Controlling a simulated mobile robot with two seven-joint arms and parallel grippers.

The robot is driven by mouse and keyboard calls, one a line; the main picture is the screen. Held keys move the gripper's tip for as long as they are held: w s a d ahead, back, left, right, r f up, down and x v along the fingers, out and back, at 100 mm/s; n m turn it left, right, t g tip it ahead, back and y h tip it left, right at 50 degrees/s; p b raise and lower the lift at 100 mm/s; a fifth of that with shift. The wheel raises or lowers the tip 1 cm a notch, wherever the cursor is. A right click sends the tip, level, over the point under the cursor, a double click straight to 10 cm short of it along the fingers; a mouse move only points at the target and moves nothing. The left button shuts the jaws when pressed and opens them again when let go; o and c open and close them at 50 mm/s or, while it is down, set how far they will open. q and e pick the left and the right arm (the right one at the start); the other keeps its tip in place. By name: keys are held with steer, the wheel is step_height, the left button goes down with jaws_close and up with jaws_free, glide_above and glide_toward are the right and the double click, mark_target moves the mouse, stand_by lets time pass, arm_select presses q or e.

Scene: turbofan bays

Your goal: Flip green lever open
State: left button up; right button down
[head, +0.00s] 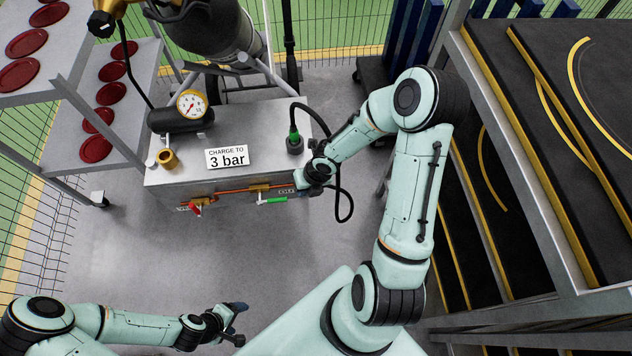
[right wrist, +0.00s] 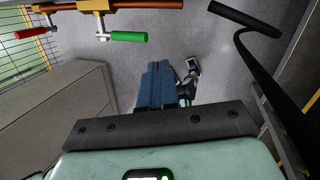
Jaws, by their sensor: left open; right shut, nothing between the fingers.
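The green lever (head: 277,200) is on a brass valve on the copper pipe along the front of the grey cart. Its handle points right, roughly along the pipe. It also shows at the upper left of the right wrist view (right wrist: 128,37). My right gripper (head: 300,181) is by the cart's front right corner, just right of and above the lever in the head view. In the right wrist view its blue fingers (right wrist: 160,84) are together and empty, apart from the lever. My left gripper (head: 238,322) is open and empty, low over the floor.
A red lever (head: 195,208) sits on the same pipe, left of the green one. The cart (head: 235,125) carries a gauge (head: 192,104), a "CHARGE TO 3 bar" sign (head: 227,157) and a black hose (head: 340,205) hanging at its right. Black steps (head: 480,230) stand right. Floor in front is clear.

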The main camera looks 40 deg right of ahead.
arm_select(q)
steer(key=shift+w+r, duration=0.55)
steer(key=shift+w, duration=0.05)
arm_select(e)
steer(key=s+d, duration=0.1)
steer(key=s+d+r, duration=0.1)
steer(key=shift+d+r, duration=0.2)
steer(key=shift+d, duration=0.2)
